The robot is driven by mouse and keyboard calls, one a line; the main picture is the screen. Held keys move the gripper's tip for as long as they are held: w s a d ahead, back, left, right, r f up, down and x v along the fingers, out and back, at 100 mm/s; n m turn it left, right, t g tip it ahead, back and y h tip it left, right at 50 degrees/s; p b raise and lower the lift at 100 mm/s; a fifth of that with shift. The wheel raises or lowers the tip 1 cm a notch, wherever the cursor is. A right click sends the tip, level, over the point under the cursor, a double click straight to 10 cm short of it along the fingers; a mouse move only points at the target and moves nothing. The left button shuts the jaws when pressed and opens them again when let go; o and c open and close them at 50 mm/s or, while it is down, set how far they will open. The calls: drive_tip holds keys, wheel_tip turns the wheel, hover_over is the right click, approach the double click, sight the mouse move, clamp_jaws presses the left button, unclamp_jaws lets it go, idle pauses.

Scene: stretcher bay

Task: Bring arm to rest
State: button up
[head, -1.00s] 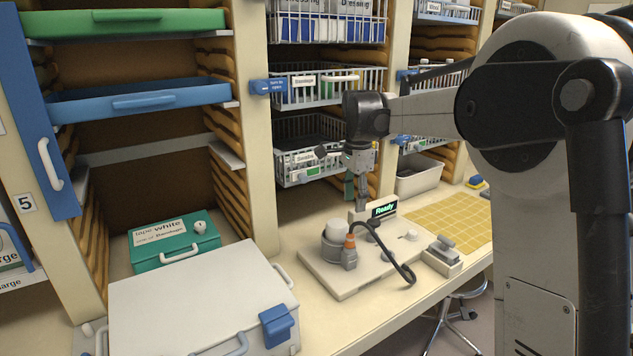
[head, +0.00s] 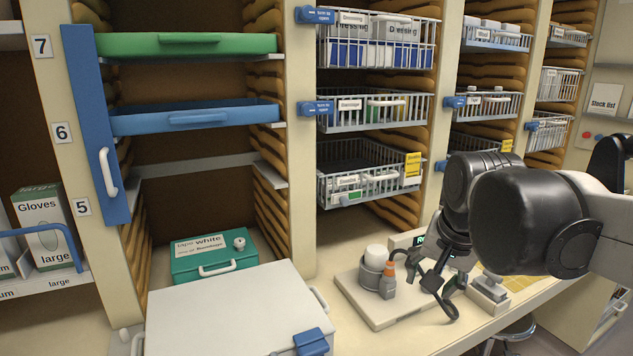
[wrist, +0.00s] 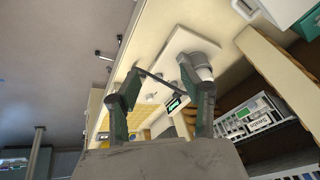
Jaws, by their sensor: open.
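My gripper (head: 438,277) is at the lower right of the head view, in front of the white device board (head: 385,318) on the counter. In the wrist view my gripper (wrist: 160,88) has its two fingers spread wide apart, with nothing between them. The board, a pale cylinder (wrist: 197,62) and a lit display (wrist: 174,103) show beyond the fingers. My arm's dark, rounded links cover the right side of the head view and part of the counter.
A white case (head: 230,310) and a teal box (head: 215,258) stand at the left. Wire baskets (head: 368,178) line the shelving behind. An orange-topped bottle (head: 388,282) stands on the board near my gripper. A grey stapler-like block (head: 488,292) sits at its right.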

drive_tip(key=s+f+n+t, duration=0.2)
drive_tip(key=s+f+n, duration=0.3)
drive_tip(key=s+f, duration=0.3)
drive_tip(key=s+b, duration=0.1)
drive_tip(key=s, duration=0.3)
drive_tip(key=shift+n+t, duration=0.3)
drive_tip(key=shift+o, duration=0.5)
drive_tip(key=shift+s, duration=0.1)
idle(1.1)
